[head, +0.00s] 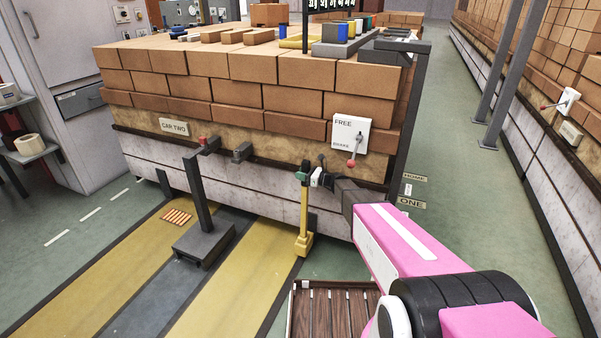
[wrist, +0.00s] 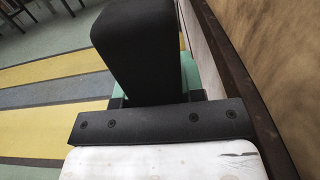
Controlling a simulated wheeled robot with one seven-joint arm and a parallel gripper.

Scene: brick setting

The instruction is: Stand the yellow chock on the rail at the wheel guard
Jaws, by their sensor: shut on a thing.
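The yellow chock (head: 304,222) has a tall thin stem, a wider foot and a green grip (head: 302,176) at its top. My gripper (head: 314,178) is shut on the chock at its green top. The chock hangs upright in front of the brick car, by the right edge of the right yellow floor strip. I cannot tell whether its foot touches the floor. In the wrist view, green (wrist: 209,76) shows behind the black gripper parts; the yellow stem is hidden. A dark post on a grey block (head: 204,241) stands left of the chock; I cannot tell if it is the wheel guard.
The brick-loaded car (head: 265,95) stands close behind my gripper, with a white FREE lever box (head: 347,138). An orange grate (head: 176,217) lies on the left yellow strip (head: 115,265). A slatted wooden crate (head: 330,315) is below my arm. Green floor at right is clear.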

